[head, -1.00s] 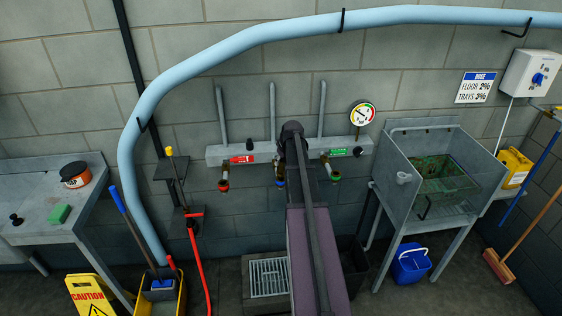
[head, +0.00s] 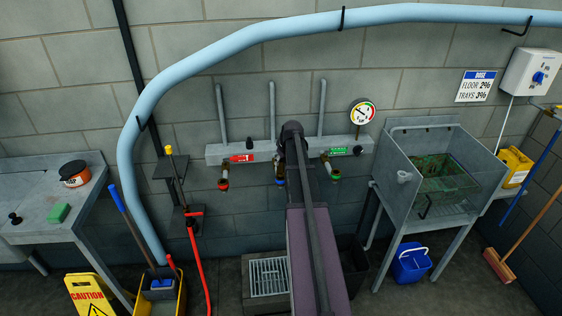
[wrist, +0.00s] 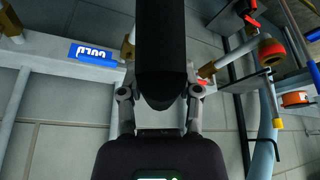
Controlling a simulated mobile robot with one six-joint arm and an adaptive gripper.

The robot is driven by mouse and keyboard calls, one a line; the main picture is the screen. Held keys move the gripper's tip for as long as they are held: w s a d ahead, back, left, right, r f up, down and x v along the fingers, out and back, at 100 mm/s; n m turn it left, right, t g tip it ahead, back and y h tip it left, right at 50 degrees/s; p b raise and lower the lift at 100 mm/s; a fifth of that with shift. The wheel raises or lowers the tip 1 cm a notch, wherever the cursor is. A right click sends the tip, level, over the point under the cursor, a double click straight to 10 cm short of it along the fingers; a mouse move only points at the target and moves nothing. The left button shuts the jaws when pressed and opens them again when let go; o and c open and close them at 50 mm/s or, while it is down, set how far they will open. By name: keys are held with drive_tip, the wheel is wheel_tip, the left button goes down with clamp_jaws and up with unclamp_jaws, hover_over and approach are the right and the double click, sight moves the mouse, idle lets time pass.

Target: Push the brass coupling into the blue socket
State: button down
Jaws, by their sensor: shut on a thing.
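My gripper (wrist: 160,92) is shut on a thick dark cylindrical piece (wrist: 160,40), which runs up out of the wrist view between the two fingers. No brass coupling can be made out on it; its far end is out of view. The blue socket (head: 279,182) hangs below the wall manifold in the head view, just left of my arm. In the head view my arm hides the gripper and the held piece, so I cannot tell whether the piece touches the socket. The blue label (wrist: 92,53) shows upside down in the wrist view.
The red socket (head: 223,184) is left of the blue one, and the green socket (head: 335,175) is right of it. A gauge (head: 362,112) sits above the manifold. A steel sink (head: 475,208) stands at right, a bench (head: 30,235) at left. A floor drain (head: 268,277) lies below.

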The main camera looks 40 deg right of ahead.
drive_tip(key=shift+f+b, duration=0.7)
drive_tip(key=shift+f, duration=0.05)
idle(0.8)
drive_tip(key=shift+c, duration=1)
unclamp_jaws()
